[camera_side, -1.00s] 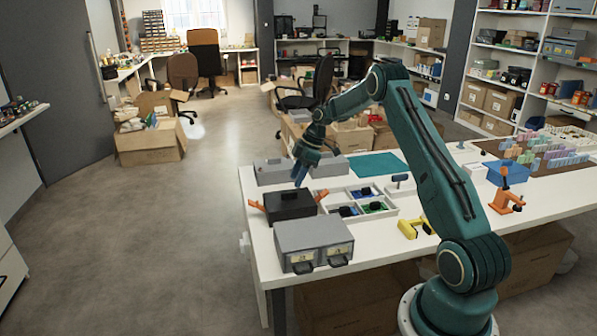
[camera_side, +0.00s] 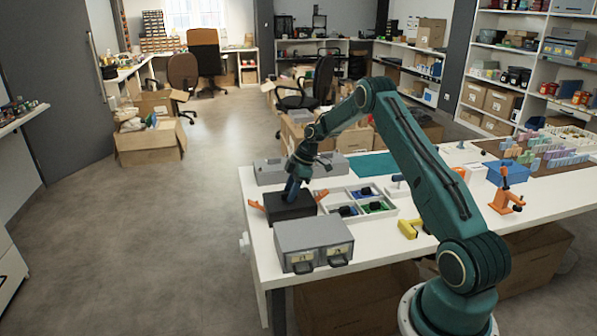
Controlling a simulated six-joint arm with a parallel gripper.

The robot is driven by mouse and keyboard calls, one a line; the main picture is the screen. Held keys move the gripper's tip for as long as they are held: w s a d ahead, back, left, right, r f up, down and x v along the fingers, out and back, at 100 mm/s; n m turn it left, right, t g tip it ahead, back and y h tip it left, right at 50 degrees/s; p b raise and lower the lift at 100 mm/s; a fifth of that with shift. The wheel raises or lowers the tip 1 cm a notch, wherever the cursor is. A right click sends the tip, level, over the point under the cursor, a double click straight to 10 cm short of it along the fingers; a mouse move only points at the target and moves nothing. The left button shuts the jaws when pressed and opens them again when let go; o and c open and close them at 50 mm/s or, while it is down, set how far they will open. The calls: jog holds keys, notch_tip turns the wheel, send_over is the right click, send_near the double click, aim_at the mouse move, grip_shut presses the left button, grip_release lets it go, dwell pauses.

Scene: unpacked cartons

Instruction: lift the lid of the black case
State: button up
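The black case (camera_side: 289,209) sits on the white table near its left edge, with orange parts sticking out at its left and right sides. Its lid looks shut. My gripper (camera_side: 291,194) points down at the top of the case, with its blue fingers at or just over the lid. The fingers hide part of the lid. At this size I cannot tell whether they touch it or whether they are open or shut.
A grey two-drawer box (camera_side: 314,243) stands just in front of the case. Grey cases lie behind it. A light tray (camera_side: 361,199) with dark, blue and green contents is to the right, then a yellow tool (camera_side: 411,228) and an orange stand (camera_side: 507,200).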

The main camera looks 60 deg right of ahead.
dwell(0.4)
grip_shut()
jog(key=shift+r, duration=0.1)
notch_tip(320, 180, up, 20)
dwell(0.8)
dwell(0.6)
